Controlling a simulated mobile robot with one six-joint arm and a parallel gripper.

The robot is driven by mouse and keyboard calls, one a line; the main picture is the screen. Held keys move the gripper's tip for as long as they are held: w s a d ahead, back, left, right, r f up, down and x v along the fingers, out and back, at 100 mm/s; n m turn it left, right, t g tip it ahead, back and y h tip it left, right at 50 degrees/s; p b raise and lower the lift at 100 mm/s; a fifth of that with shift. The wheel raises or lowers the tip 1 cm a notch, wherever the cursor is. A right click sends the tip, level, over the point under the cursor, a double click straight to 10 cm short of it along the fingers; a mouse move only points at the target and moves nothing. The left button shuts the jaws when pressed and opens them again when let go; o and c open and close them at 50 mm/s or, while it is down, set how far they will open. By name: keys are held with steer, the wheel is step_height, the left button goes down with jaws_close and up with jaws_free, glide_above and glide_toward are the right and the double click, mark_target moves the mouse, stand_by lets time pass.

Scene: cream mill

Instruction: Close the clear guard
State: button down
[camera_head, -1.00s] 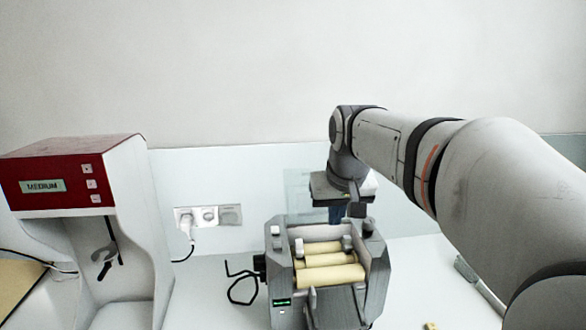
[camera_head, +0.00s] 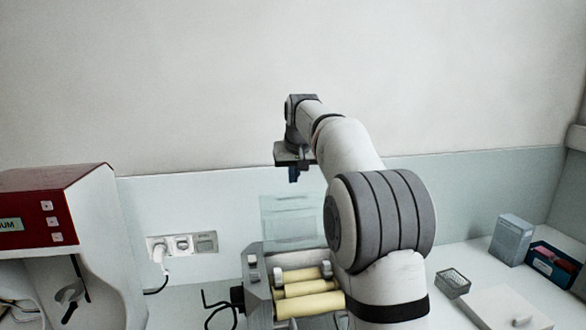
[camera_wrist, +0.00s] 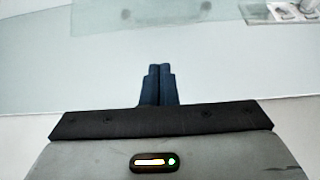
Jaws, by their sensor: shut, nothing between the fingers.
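The clear guard (camera_head: 290,222) is a see-through pane standing upright behind the rollers of the grey mill (camera_head: 256,298). Cream rollers (camera_head: 305,288) lie exposed in front of it. My gripper (camera_head: 294,178) points down above the guard's top edge, with a visible gap in the picture; its depth relative to the pane is hard to judge. In the wrist view, my blue fingers (camera_wrist: 159,72) are pressed together and empty. A pale see-through pane (camera_wrist: 105,38), probably the guard, shows beyond them. My arm hides the mill's right side.
A red and white machine (camera_head: 85,215) stands at the left. A wall socket (camera_head: 182,244) with a plug is behind.

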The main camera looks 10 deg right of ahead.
steer(key=f+p, duration=0.1)
steer(key=f, duration=0.1)
steer(key=s+f, duration=0.1)
steer(key=f, duration=0.1)
steer(key=shift+s+p, duration=0.1)
steer(key=shift+p, duration=0.25)
steer(key=shift+s, duration=0.15)
steer(key=shift+a+f+b, duration=0.1)
steer(key=shift+a+b, duration=0.1)
steer(key=shift+b, duration=0.1)
